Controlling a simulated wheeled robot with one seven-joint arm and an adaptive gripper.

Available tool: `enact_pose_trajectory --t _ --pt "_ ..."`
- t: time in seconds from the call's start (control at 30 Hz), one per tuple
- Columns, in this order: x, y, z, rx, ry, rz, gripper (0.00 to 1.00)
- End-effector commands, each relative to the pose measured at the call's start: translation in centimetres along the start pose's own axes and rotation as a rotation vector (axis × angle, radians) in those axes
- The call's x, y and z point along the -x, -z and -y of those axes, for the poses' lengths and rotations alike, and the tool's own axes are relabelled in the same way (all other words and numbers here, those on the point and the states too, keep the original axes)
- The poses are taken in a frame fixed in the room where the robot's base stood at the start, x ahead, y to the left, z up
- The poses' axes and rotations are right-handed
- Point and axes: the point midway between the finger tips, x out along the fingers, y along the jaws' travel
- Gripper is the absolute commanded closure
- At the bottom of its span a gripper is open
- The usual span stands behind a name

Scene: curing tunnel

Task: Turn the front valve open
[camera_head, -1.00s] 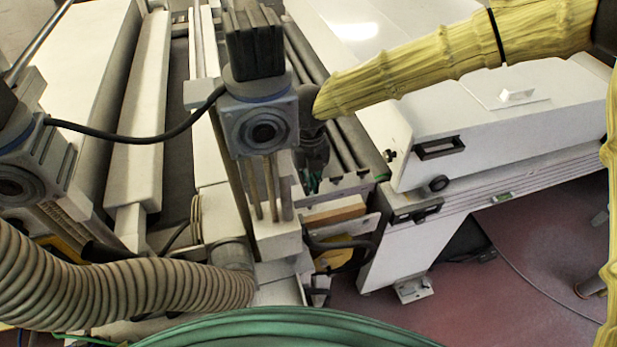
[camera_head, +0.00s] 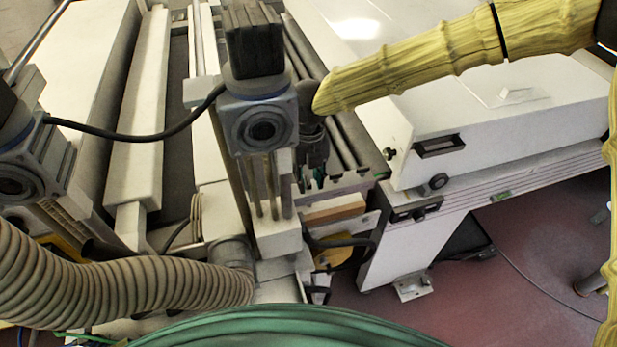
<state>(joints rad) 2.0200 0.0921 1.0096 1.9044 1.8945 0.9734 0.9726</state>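My arm in its yellow sleeve reaches in from the upper right. My dark gripper (camera_head: 314,176) hangs below the wrist, just right of a grey motor block and above the machine's inner edge. Its fingertips point down near small dark and greenish parts, and I cannot tell whether they touch anything. The gripper is small and partly lost against the dark parts, so its opening is unclear. I cannot make out a front valve for certain; it may be hidden or too small to tell.
The grey motor block (camera_head: 262,122) with a black cable stands close left of my gripper. A white panelled machine (camera_head: 475,125) with black handles fills the right. A ribbed hose (camera_head: 130,288) and a green hose (camera_head: 290,325) lie in front. Reddish floor (camera_head: 520,270) is open at lower right.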

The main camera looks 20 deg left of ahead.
Motion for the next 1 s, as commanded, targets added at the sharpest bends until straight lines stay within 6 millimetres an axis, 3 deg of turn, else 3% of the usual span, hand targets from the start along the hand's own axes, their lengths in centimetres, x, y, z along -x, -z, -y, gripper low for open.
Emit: enact_pose_trajectory --t 0.6,1.0 --pt "9.9 0.0 0.0 0.0 0.001 0.003 0.7" --pt "11.5 0.0 0.0 0.001 0.0 0.001 0.7"
